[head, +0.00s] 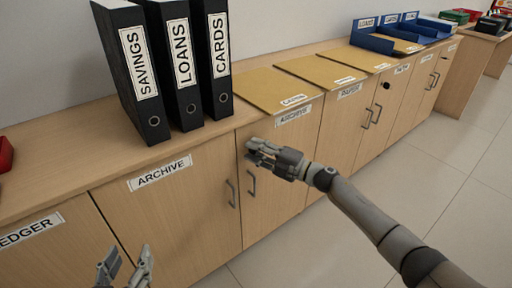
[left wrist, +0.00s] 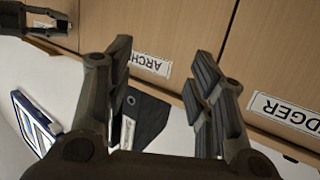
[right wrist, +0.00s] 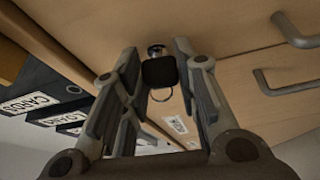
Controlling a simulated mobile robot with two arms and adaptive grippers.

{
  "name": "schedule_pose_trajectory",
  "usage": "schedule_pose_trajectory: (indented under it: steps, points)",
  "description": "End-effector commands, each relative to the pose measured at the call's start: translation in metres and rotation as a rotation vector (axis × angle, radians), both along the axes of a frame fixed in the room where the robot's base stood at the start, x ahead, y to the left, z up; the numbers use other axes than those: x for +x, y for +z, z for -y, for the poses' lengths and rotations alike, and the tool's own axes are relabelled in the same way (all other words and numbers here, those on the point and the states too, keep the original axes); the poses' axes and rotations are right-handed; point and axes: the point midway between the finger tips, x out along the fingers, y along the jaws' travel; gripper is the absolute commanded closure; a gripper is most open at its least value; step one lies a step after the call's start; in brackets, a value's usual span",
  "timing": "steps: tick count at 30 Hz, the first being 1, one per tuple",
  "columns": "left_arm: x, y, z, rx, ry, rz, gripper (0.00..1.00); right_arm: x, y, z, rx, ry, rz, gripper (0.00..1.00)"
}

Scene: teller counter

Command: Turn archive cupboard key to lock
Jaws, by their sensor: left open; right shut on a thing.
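The archive cupboard door (head: 165,215) carries the ARCHIVE label (head: 160,173). The key (right wrist: 159,72), with a black head and a thin ring, sits at a round metal lock (right wrist: 156,50) in a wooden front in the right wrist view. My right gripper (head: 255,151) is shut on the key, at the upper front just right of the archive door. The gripper hides the key and lock in the head view. How far the key is turned I cannot tell. My left gripper (head: 127,266) is open and empty, low in front of the archive door.
Handles (head: 233,193) stick out below my right gripper. Black binders (head: 186,70) labelled SAVINGS, LOANS and CARDS stand on the cabinet top. Tan folders (head: 275,90) and blue trays (head: 385,43) lie farther right. The tiled floor (head: 420,170) on the right is clear apart from my arm.

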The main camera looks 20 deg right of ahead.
Motion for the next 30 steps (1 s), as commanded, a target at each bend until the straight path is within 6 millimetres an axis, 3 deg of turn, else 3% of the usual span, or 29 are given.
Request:
schedule_pose_trajectory:
  steps: [6, 12, 28, 29, 30]
  points:
    - [-0.015, -0.030, -0.008, 0.043, 0.011, -0.177, 0.50, 0.000, 0.001, 0.000, -0.082, 0.001, 0.028, 0.95]
    - [-0.024, -0.046, -0.013, 0.064, 0.017, -0.264, 0.50, 0.000, 0.000, 0.000, -0.119, 0.000, 0.041, 0.95]
    - [-0.028, -0.052, -0.014, 0.071, 0.020, -0.297, 0.50, 0.000, -0.001, 0.000, -0.134, 0.000, 0.047, 0.95]
    - [-0.028, -0.052, -0.014, 0.071, 0.020, -0.297, 0.50, 0.000, -0.001, 0.000, -0.134, 0.000, 0.047, 0.69]
    - [-0.028, -0.052, -0.014, 0.071, 0.020, -0.297, 0.50, 0.000, -0.001, 0.000, -0.134, 0.001, 0.047, 0.64]
